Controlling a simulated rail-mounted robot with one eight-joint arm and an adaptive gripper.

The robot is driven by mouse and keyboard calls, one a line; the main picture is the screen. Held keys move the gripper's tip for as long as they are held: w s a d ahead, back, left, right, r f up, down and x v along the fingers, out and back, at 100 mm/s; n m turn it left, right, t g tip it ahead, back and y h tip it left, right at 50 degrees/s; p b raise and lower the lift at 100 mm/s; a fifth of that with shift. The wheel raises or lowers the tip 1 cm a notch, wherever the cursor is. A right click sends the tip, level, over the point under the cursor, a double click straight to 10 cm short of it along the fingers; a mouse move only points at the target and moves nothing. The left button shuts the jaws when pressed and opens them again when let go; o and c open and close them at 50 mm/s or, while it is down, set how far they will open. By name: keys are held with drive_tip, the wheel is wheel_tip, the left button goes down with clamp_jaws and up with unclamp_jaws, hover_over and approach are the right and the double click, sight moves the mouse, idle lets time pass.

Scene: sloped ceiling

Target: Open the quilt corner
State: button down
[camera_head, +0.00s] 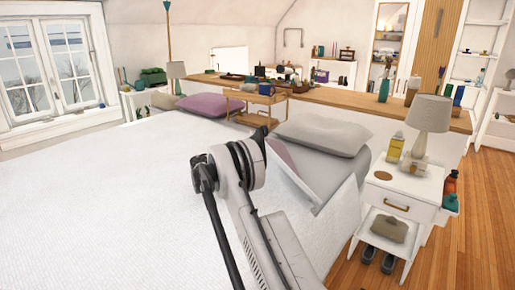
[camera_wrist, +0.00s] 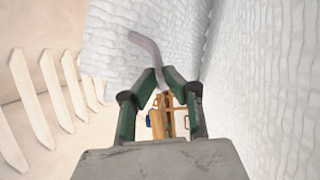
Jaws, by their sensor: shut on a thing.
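A white textured quilt (camera_head: 95,195) covers most of the bed. Near the grey pillow (camera_head: 322,137) its edge is turned back, showing a pale pinkish underside (camera_head: 284,160) and grey bedding (camera_head: 322,172) beneath. In the wrist view, the green fingers of my gripper (camera_wrist: 160,78) are closed together on a thin pale mauve edge of the quilt, whose white textured side (camera_wrist: 140,35) hangs beyond them. In the head view my arm covers part of the quilt, and I cannot make out the fingertips there.
A white nightstand (camera_head: 408,183) with a lamp (camera_head: 430,118) and a yellow bottle (camera_head: 395,147) stands right of the bed. A wooden cart (camera_head: 254,97) and long counter (camera_head: 340,97) stand behind the bed. A purple pillow (camera_head: 210,101) lies at the far left. Wooden floor is open at right.

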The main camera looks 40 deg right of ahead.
drive_tip(key=shift+s+f+b, duration=0.15)
drive_tip(key=shift+f+b, duration=0.2)
drive_tip(key=shift+f, duration=1.1)
drive_tip(key=c, duration=2.2)
unclamp_jaws()
drive_tip(key=o, duration=0.4)
drive_tip(key=shift+s+d+g, duration=0.15)
drive_tip(key=shift+d+g, duration=0.15)
drive_tip(key=shift+d, duration=0.25)
drive_tip(key=shift+w+a+r, duration=0.1)
drive_tip(key=shift+w+a, duration=0.15)
drive_tip(key=shift+a, duration=0.25)
drive_tip(key=v, duration=1.1)
drive_tip(key=shift+s+a, duration=0.1)
drive_tip(key=shift+a, duration=0.1)
drive_tip(key=shift+r, duration=0.1)
